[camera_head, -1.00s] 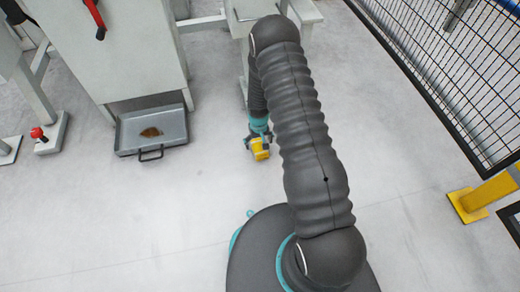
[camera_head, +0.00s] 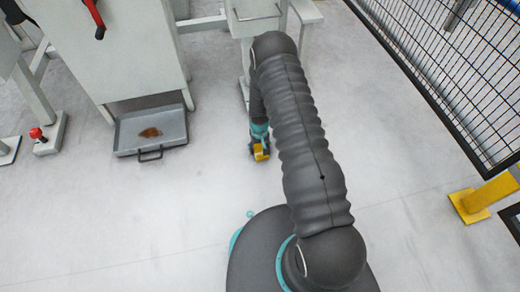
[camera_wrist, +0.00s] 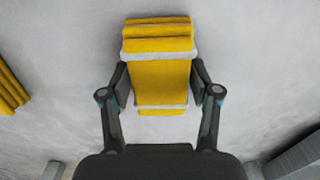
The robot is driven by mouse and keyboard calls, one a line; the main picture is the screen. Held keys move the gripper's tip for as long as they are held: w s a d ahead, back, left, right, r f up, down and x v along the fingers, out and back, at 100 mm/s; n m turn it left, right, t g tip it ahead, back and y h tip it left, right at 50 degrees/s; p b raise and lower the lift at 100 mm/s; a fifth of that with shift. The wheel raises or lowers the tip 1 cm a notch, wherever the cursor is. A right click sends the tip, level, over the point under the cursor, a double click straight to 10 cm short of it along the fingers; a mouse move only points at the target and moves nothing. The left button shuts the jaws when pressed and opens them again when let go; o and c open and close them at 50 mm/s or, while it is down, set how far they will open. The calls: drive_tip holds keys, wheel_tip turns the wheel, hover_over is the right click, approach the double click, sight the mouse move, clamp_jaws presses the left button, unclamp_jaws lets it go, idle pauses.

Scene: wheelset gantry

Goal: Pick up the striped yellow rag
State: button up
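The striped yellow rag (camera_wrist: 160,80) lies between the two fingers of my gripper (camera_wrist: 160,86) in the wrist view. It is yellow with pale bands across it, and its far end looks folded and thicker. One finger is on each side, very close to its edges; I cannot tell whether they press on it. In the head view the rag (camera_head: 261,153) shows as a small yellow patch at floor level, partly covered by my gripper (camera_head: 258,146).
Another yellow, ridged thing (camera_wrist: 10,92) is cut off by the wrist view's left edge. A grey tray (camera_head: 125,143) with a brown patch sits under a machine cabinet (camera_head: 115,50). A mesh fence (camera_head: 450,70) with a yellow post (camera_head: 490,195) stands right. Floor between is clear.

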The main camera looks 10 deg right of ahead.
sight(259, 147)
idle(0.3)
wheel_tip(259, 147, up, 4)
drive_tip(key=shift+r+p, duration=0.1)
drive_tip(key=shift+p, duration=0.25)
drive_tip(key=s+d+r+p, duration=0.1)
drive_tip(key=s+d+r, duration=0.4)
drive_tip(key=s, duration=0.5)
drive_tip(key=shift+d+r, duration=0.35)
drive_tip(key=shift+r, duration=0.55)
drive_tip(key=shift+s, duration=0.1)
